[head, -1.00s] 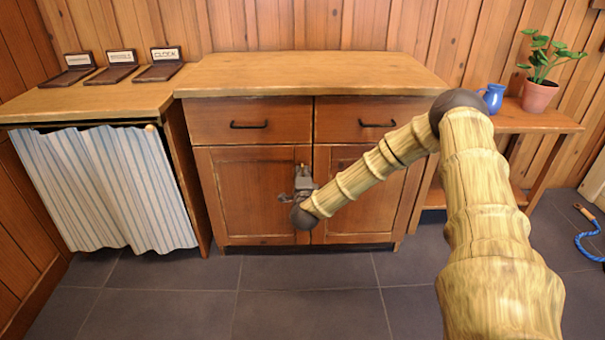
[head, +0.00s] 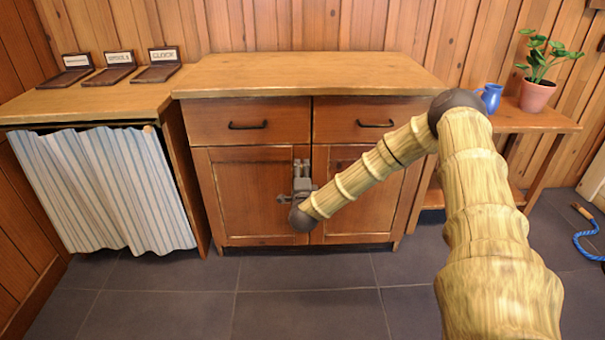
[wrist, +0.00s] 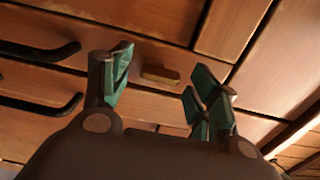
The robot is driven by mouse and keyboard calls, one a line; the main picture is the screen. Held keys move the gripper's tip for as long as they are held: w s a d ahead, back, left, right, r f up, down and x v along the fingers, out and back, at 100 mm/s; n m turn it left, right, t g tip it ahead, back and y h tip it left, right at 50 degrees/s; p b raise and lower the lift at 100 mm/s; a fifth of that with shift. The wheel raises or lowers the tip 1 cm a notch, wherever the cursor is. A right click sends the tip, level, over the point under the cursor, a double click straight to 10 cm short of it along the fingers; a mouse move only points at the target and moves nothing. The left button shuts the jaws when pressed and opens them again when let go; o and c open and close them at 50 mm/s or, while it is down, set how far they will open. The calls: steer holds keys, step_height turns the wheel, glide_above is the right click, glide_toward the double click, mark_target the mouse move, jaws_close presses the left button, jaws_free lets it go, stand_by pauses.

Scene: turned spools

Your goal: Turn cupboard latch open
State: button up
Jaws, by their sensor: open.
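The wooden cupboard (head: 250,190) has two doors below two drawers. A small yellowish-brown wooden latch piece (wrist: 160,74) shows on the cupboard front in the wrist view. It lies between and just beyond the fingers of my gripper (wrist: 161,66), with a visible gap to each green-padded finger. My gripper (head: 302,164) is open and empty. In the head view it is in front of the upper part of the seam between the doors, fingers upward. The latch cannot be made out there, probably hidden behind the gripper.
Dark bar handles (wrist: 40,52) are at the left in the wrist view. A side table with a blue jug (head: 490,97) and a potted plant (head: 538,92) stands right. A striped curtain (head: 105,190) hangs left. The floor (head: 300,300) in front is clear.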

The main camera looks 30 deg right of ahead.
steer(key=v, duration=1.1)
steer(key=shift+s, duration=0.4)
steer(key=s+a+f+n+g+y, duration=0.2)
steer(key=s+a+f+n+y, duration=0.35)
steer(key=a+f, duration=0.4)
steer(key=s+a+f+n+g+y, duration=0.2)
steer(key=s+a+f+n+y, duration=0.2)
steer(key=s+a+f+n, duration=0.45)
steer(key=s+a+f+n+g+y, duration=0.1)
steer(key=s+a+f+n+g, duration=0.5)
steer(key=s, duration=0.5)
steer(key=s+d+f+n+g, duration=0.1)
steer(key=s+n+g, duration=0.15)
steer(key=s, duration=0.65)
steer(key=s+f+n+g, duration=0.2)
steer(key=s+g, duration=0.1)
steer(key=s, duration=0.6)
step_height(320, 180, up, 32)
steer(key=p, duration=3.1)
steer(key=shift+w+d+f+h+p, duration=0.2)
steer(key=shift+h+p, duration=0.1)
steer(key=shift+h, duration=0.15)
steer(key=shift+m, duration=0.25)
